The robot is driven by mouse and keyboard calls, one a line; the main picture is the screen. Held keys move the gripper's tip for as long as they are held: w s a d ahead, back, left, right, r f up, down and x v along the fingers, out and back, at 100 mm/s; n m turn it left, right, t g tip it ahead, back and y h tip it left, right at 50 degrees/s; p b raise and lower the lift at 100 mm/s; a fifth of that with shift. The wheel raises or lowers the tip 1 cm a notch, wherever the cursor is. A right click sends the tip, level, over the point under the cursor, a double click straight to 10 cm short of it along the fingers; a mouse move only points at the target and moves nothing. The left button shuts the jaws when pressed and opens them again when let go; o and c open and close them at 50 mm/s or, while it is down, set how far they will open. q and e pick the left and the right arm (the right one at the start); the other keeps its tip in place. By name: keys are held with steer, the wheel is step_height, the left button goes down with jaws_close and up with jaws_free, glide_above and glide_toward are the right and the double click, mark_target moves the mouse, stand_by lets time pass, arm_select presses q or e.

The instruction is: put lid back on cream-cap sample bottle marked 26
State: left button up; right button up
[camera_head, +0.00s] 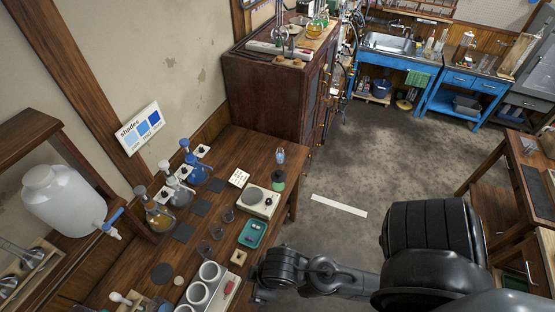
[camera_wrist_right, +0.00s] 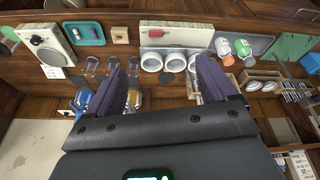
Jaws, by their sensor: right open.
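I cannot make out a bottle marked 26 or a cream cap for certain. In the head view a small cream disc (camera_head: 179,280) lies on the wooden bench; I cannot tell whether it is a lid. In the right wrist view two small bottles (camera_wrist_right: 222,47) (camera_wrist_right: 242,48) are in a grey tray (camera_wrist_right: 262,45); their labels are unreadable. My right gripper (camera_wrist_right: 168,62) is open, with nothing seen between its two dark fingers, above the bench. In the head view my right arm reaches left to the bench's edge. My left gripper is not in view.
A white block with round wells (camera_head: 197,293), a teal tray (camera_head: 252,234), a grey-dial device (camera_head: 258,201) and small glass beakers (camera_head: 217,231) crowd the bench. Glass flasks (camera_head: 158,219) stand along the wall. A white carboy (camera_head: 65,200) is at left. The floor (camera_head: 345,170) is open.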

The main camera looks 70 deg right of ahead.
steer(key=shift+c, duration=0.4)
steer(key=shift+d, duration=0.1)
steer(key=c, duration=0.6)
steer(key=shift+w, duration=0.15)
